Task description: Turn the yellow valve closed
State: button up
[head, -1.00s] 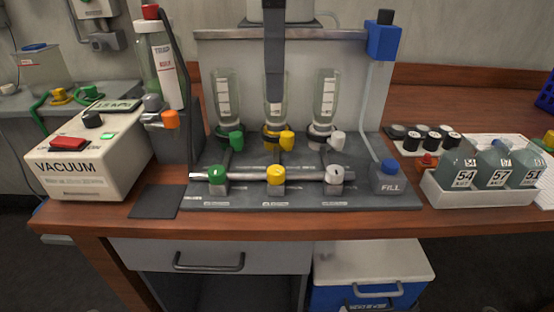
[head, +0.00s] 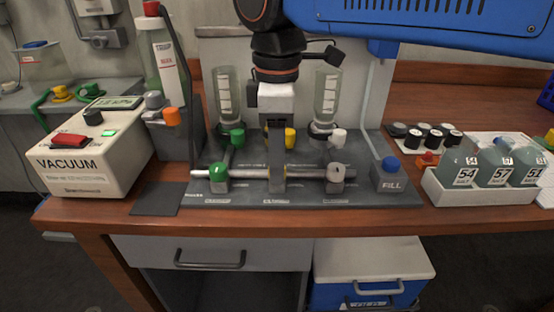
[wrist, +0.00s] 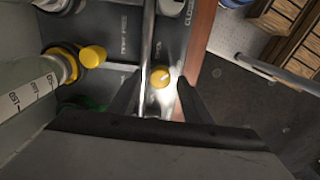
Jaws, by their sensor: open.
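The lower yellow valve knob (wrist: 160,77) is on the metal pipe of the manifold in the wrist view. In the head view my gripper covers it. A second yellow knob (head: 290,138) stands higher, under the middle bottle, and shows in the wrist view too (wrist: 93,56). My gripper (wrist: 160,84) is open, with one dark finger on each side of the lower yellow knob. In the head view my gripper (head: 277,160) points down at the middle of the pipe. I cannot tell whether the fingers touch the knob.
A green knob (head: 218,172) and a white-grey knob (head: 337,173) flank the middle on the pipe (head: 305,175). Glass bottles (head: 327,95) stand behind. The vacuum box (head: 85,155) is left; a blue-capped fill block (head: 389,178) and a bottle tray (head: 450,193) are right.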

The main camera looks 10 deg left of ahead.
jog(key=shift+f, duration=0.5)
jog(key=c, duration=1.1)
jog(key=shift+o, duration=0.2)
jog(key=shift+m, duration=0.3)
jog(key=m, duration=0.4)
jog(key=shift+m, duration=2.1)
